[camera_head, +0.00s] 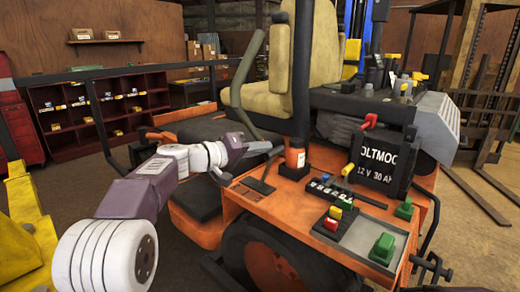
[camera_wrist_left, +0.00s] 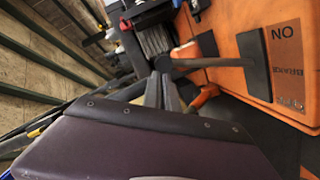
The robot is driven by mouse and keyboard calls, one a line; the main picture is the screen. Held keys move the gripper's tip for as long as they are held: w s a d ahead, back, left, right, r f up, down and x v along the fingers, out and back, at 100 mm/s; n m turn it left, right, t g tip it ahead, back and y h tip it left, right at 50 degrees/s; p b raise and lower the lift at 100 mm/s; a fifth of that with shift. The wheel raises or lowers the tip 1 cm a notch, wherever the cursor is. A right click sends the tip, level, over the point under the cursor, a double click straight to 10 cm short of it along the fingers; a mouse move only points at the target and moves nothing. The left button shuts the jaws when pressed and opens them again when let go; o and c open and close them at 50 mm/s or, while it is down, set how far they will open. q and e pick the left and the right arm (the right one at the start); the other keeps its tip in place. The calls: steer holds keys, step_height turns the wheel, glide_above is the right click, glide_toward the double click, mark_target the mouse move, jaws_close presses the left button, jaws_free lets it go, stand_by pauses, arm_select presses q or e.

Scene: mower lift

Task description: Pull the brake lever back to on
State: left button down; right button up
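The brake lever (camera_wrist_left: 205,62) is a dark rod rising from a black slot plate (camera_wrist_left: 254,64) on the orange mower body. An orange label (camera_wrist_left: 288,60) beside the plate reads "ON" at one end and "BRAKE". In the head view the lever (camera_head: 268,170) leans up from its plate toward my left gripper (camera_head: 276,150). In the wrist view the fingers of my left gripper (camera_wrist_left: 162,78) are close together around the lever's free end, which they partly hide. My right gripper is in neither view.
The seat (camera_head: 275,100) and a curved dark bar (camera_head: 247,75) stand behind my left gripper.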

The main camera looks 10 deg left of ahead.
arm_select(q)
steer(key=shift+s+d+f, duration=0.15)
steer(key=shift+f, duration=0.25)
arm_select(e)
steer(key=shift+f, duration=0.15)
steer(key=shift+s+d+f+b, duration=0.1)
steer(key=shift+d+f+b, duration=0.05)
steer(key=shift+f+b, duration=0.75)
arm_select(q)
steer(key=v, duration=0.9)
steer(key=shift+r, duration=0.35)
steer(key=shift+r, duration=0.1)
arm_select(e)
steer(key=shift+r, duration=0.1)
